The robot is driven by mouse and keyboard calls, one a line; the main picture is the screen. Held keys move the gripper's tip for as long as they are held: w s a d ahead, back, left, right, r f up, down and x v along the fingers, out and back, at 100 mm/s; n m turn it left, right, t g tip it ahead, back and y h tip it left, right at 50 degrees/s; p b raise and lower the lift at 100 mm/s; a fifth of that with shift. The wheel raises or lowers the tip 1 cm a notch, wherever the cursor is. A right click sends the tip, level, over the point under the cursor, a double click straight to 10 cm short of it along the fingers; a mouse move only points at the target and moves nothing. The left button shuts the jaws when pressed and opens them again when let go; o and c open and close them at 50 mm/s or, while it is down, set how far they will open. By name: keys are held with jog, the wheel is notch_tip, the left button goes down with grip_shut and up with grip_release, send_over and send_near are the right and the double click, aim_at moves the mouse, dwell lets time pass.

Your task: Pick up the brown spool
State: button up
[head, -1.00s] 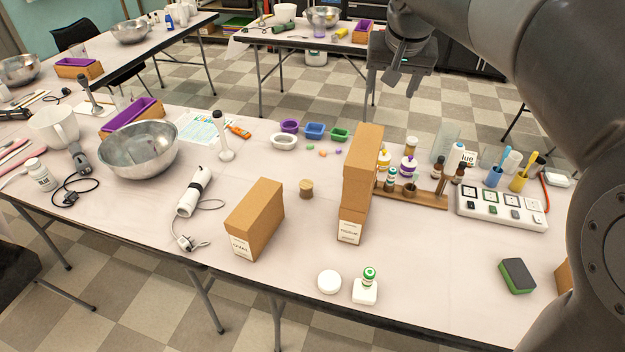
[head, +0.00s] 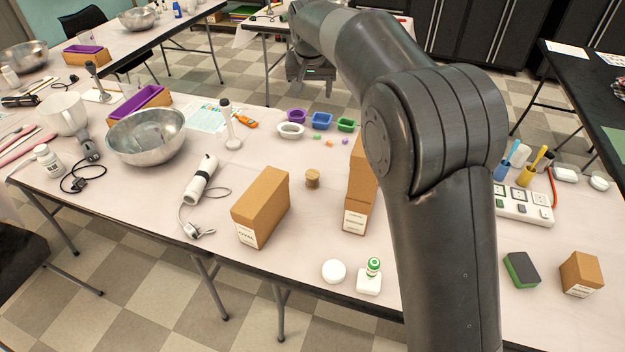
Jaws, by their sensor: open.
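The brown spool (head: 312,178) stands upright on the white-covered table, in the gap between two tall cardboard boxes. It is small and fully visible in the head view. My gripper (head: 312,84) is at the top centre of the picture, beyond the far edge of the table, pointing down. It is open, holds nothing, and is well apart from the spool.
Small coloured dishes (head: 321,120) lie behind. A hand blender (head: 200,180) and steel bowl (head: 146,137) are left.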

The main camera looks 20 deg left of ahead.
send_near(312, 175)
jog(key=x, duration=0.5)
jog(key=shift+s+d+f, duration=0.2)
jog(key=shift+f, duration=0.1)
jog(key=shift+w+x, duration=0.2)
jog(key=shift+x, duration=2.9)
jog(key=shift+a+r, duration=0.1)
jog(key=shift+a, duration=0.05)
jog(key=c, duration=0.9)
